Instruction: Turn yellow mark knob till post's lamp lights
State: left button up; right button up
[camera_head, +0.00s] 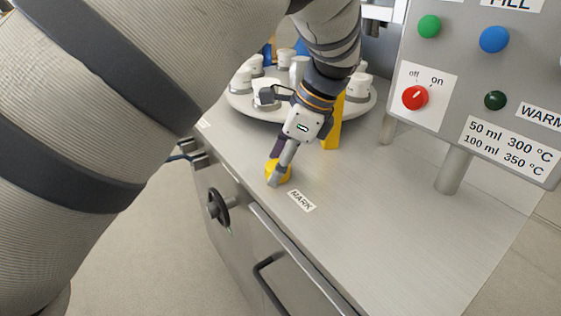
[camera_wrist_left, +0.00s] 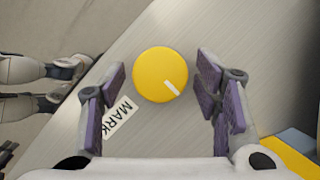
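The yellow mark knob (camera_head: 279,170) stands on the steel tabletop beside the MARK label (camera_head: 301,201). In the left wrist view the round knob (camera_wrist_left: 160,74) carries a white pointer line toward the lower right. My left gripper (camera_head: 275,175) is down at the knob. In the wrist view its purple-padded fingers (camera_wrist_left: 163,72) are open, one on each side of the knob, with a gap showing on both sides. A yellow post (camera_head: 333,124) stands behind the gripper, partly covered by it; I cannot make out its lamp. My right gripper is in neither view.
A round turntable (camera_head: 240,104) with several white jars is behind the gripper. A control panel (camera_head: 440,50) on legs stands at the right, with a red off/on knob (camera_head: 415,97) and a dark green lamp (camera_head: 495,100). The tabletop's front right is clear.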

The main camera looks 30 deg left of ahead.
pick_arm(q)
jog(key=c, duration=0.8)
jog(key=n+g, duration=0.1)
jog(key=n, duration=0.3)
jog(key=shift+w+a+f+n+g+h, duration=0.1)
jog(key=shift+w+n+g+h, duration=0.05)
jog(key=shift+n+g+h, duration=0.2)
jog(key=shift+n+g+h+b, duration=0.3)
jog(key=shift+n+g+h, duration=0.25)
jog(key=shift+n, duration=1.3)
jog(key=o, duration=1.1)
